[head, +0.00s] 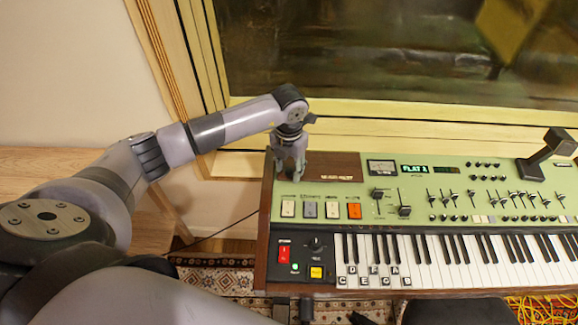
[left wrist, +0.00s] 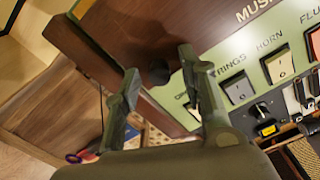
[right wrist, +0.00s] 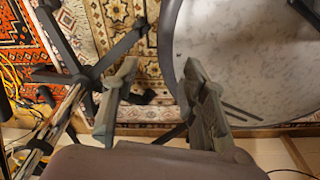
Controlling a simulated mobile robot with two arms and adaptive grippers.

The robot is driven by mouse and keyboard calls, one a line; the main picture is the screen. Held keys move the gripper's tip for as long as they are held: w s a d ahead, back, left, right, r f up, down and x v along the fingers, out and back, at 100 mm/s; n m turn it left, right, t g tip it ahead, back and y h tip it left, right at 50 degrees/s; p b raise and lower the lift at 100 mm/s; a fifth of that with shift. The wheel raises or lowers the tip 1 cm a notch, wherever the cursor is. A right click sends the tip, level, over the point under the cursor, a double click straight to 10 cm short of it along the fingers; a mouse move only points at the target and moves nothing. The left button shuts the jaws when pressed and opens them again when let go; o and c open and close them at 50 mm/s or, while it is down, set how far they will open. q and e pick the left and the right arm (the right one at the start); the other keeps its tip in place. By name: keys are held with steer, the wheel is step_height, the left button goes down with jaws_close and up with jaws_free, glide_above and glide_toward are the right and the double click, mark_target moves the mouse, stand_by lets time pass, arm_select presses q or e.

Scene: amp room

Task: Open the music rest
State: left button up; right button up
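The music rest is a brown wooden panel (head: 335,165), lying flat at the left end of the green organ top (head: 330,203). In the left wrist view the panel (left wrist: 150,30) carries white lettering beginning "MUSI" and a dark round knob (left wrist: 158,72). My left gripper (head: 291,160) is over the panel's left part in the head view. In the left wrist view my left gripper (left wrist: 158,64) is open, with the knob showing between its fingertips; contact cannot be told. My right gripper (right wrist: 158,66) is open and empty, facing the floor, and is not in the head view.
Rocker switches (head: 310,209), sliders (head: 450,198) and the keyboard (head: 450,250) lie in front and to the right. A dark angular object (head: 545,155) stands at the right. A window (head: 400,60) is behind. A round drum (right wrist: 240,60) and rug (right wrist: 110,25) are below my right gripper.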

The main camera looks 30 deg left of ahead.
arm_select(q)
steer(key=shift+c, duration=0.3)
jaws_close()
stand_by(0.5)
